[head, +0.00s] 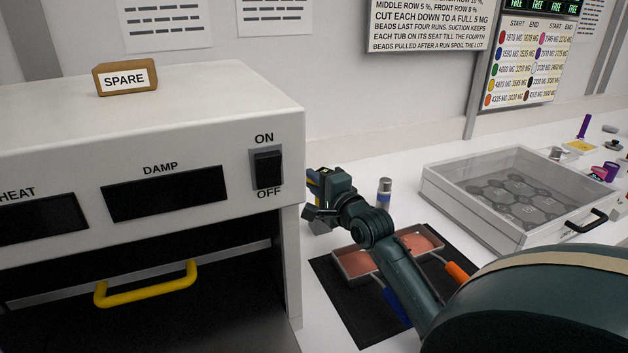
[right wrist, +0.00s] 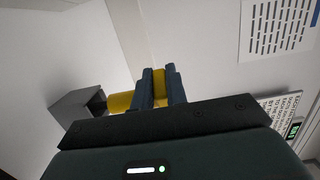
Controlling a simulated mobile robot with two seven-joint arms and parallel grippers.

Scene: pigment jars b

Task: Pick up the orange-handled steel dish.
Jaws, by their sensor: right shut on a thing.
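The orange-handled steel dish (head: 422,238) lies on a black mat and holds pinkish-orange material. Its orange handle (head: 456,272) points toward the lower right, and my right forearm crosses in front of part of the mat. My right gripper (head: 322,192) is beyond the mat, raised, beside the white oven and apart from this dish. In the right wrist view its fingers (right wrist: 159,88) are shut on the yellow handle (right wrist: 121,102) of a grey open-topped dish (right wrist: 78,104), which is tilted. My left gripper is not in view.
A blue-handled dish (head: 352,264) with similar contents lies on the black mat (head: 345,310). A white oven (head: 200,110) with a yellow handle blocks the left. A clear-lidded tray (head: 435,185) stands right of the mat. A small cylinder (head: 384,190) stands behind the mat.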

